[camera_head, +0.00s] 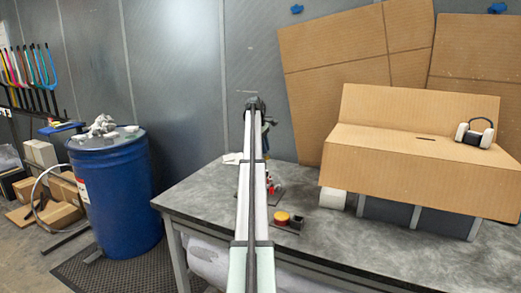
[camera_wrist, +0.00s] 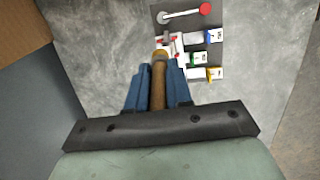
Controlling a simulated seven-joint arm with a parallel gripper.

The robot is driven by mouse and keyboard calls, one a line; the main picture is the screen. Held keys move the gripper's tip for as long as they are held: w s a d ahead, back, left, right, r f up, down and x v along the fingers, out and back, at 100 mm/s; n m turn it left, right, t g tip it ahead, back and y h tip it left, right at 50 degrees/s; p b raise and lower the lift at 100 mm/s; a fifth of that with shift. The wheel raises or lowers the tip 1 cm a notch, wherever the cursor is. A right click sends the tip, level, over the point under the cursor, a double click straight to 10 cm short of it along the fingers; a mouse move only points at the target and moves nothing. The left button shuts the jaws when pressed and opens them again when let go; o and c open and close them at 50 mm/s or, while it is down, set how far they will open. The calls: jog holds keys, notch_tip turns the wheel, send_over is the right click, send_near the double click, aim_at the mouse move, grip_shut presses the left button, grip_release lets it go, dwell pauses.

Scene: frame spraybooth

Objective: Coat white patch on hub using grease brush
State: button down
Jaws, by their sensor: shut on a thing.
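My gripper (camera_wrist: 158,70) has blue fingers, shut on a brown wooden handle (camera_wrist: 158,90), which I take as the grease brush. The handle points away from the wrist above the table. Its far end and bristles are hard to make out against small white and red items. Beyond it, a dark plate (camera_wrist: 183,28) carries a grey round piece, a pale rod and a red disc (camera_wrist: 205,9). I cannot tell which item is the hub, and no white patch shows clearly. In the head view my arm hides the gripper and brush.
Several small white blocks with coloured ends (camera_wrist: 197,58) lie beside the handle tip. On the grey table (camera_head: 215,200) sits an orange-topped round item (camera_head: 282,217). A folded cardboard sheet (camera_head: 400,150) stands at right with headphones (camera_head: 475,133). A blue drum (camera_head: 120,195) stands left.

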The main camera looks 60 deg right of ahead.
aim_at(265, 156)
jog(key=shift+f, duration=0.1)
jog(key=shift+w+a+x, duration=0.1)
jog(key=shift+w+x, duration=0.05)
jog(key=shift+x, duration=0.55)
jog(key=shift+w+a+x, duration=0.1)
jog(key=shift+w+x, duration=0.05)
jog(key=shift+x, duration=0.55)
jog(key=shift+w+a+x, duration=0.1)
jog(key=shift+w+x, duration=0.05)
jog(key=shift+x, duration=0.55)
jog(key=shift+f, duration=0.7)
jog(key=shift+d, duration=0.15)
jog(key=shift+w+d, duration=0.15)
jog(key=shift+w+d, duration=0.1)
jog(key=shift+w, duration=0.2)
jog(key=shift+w, duration=0.25)
jog(key=shift+w+a, duration=0.1)
jog(key=shift+a, duration=0.35)
